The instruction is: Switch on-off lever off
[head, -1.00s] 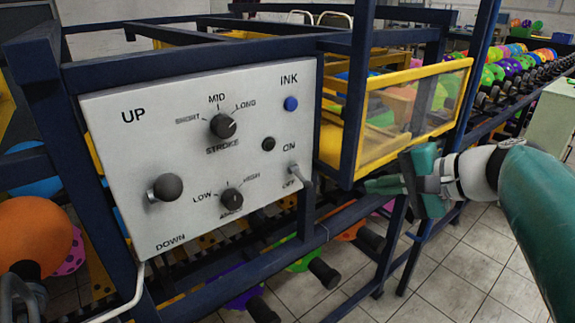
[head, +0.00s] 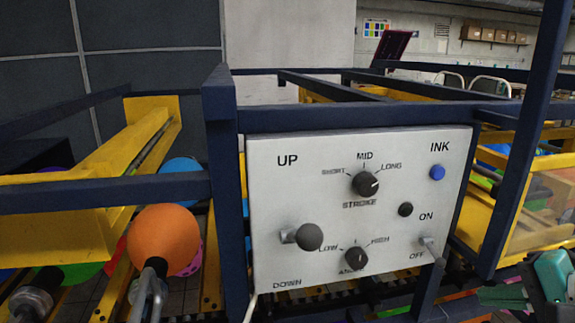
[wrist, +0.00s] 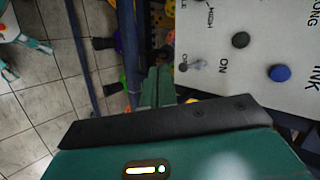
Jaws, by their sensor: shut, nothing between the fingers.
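The on-off lever (head: 430,246) is a small grey metal toggle at the lower right of the white control panel (head: 275,215), between the ON and OFF labels. It also shows in the wrist view (wrist: 196,65); I cannot tell its position for certain. My gripper (head: 488,296) is at the lower right of the head view, right of and below the lever, partly cut off by the edge. In the wrist view its green fingers (wrist: 158,85) are together and empty, apart from the lever, which is up and to the right of them.
The panel also bears a black knob lever (head: 309,237), a stroke dial (head: 366,184), a lower dial (head: 357,258), a black button (head: 405,209) and a blue ink button (head: 437,172). Dark blue frame bars (head: 222,190) surround it. An orange balloon (head: 164,236) is at left.

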